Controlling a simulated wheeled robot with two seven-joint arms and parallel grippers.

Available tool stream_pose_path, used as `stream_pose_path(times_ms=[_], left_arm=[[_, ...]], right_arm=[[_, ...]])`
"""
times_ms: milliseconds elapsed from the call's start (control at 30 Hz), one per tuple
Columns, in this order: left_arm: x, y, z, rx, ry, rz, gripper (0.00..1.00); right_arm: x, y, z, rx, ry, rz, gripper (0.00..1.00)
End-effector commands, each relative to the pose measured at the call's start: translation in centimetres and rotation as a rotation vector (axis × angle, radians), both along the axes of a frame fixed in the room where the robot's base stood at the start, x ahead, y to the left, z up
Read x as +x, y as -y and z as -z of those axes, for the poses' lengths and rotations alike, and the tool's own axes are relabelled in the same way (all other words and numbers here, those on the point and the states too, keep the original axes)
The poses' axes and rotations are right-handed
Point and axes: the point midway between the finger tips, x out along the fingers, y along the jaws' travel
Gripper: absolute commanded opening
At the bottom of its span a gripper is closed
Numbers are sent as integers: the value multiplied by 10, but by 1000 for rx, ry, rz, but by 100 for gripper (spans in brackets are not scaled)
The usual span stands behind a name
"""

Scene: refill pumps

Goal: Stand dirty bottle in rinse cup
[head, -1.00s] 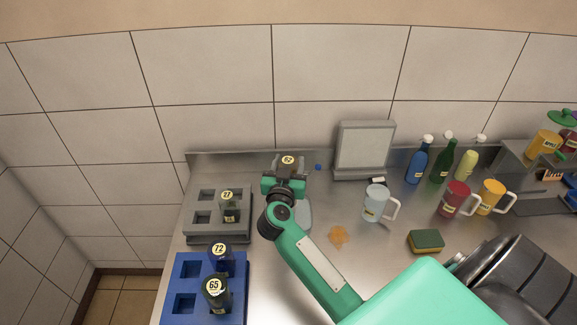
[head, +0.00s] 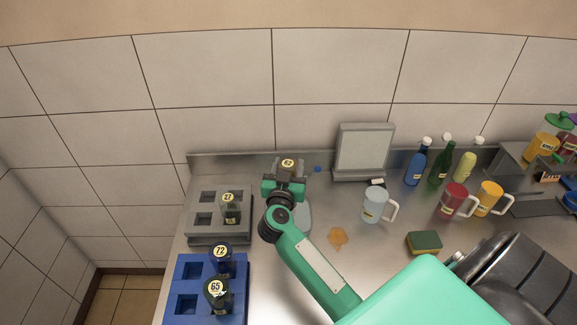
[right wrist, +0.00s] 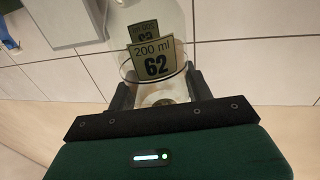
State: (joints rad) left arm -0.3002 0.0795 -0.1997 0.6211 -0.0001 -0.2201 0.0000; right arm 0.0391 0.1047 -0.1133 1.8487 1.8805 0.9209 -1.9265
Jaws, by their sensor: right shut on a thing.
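My right gripper (head: 287,178) is shut on a clear bottle labelled 62 (head: 288,163), above the back of the counter. In the right wrist view the bottle (right wrist: 153,58) sits between the two fingers, with a "200 ml 62" label facing the camera. Whether it is dirty inside I cannot tell. A pale, see-through mug (head: 374,205) with a handle and a small label stands to the right of the gripper, apart from it; its label is too small to read, so I cannot tell if it is the rinse cup. My left gripper is not in view.
A grey rack (head: 193,226) holds bottle 27 (head: 230,207). A blue rack (head: 170,300) holds bottles 72 and 65. A sponge (head: 424,241), red mug (head: 453,201), yellow mug (head: 487,198) and several coloured bottles stand to the right. An orange spill (head: 338,237) lies mid-counter.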

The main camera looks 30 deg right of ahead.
Motion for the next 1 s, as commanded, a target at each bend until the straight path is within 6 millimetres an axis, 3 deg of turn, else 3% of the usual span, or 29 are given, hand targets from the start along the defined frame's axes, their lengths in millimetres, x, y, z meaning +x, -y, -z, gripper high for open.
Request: stream_pose_path(times_ms=[633,1000], left_arm=[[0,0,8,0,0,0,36],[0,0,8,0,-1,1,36]], right_arm=[[0,0,27,0,0,-1,24],[0,0,28,0,0,0,24]])
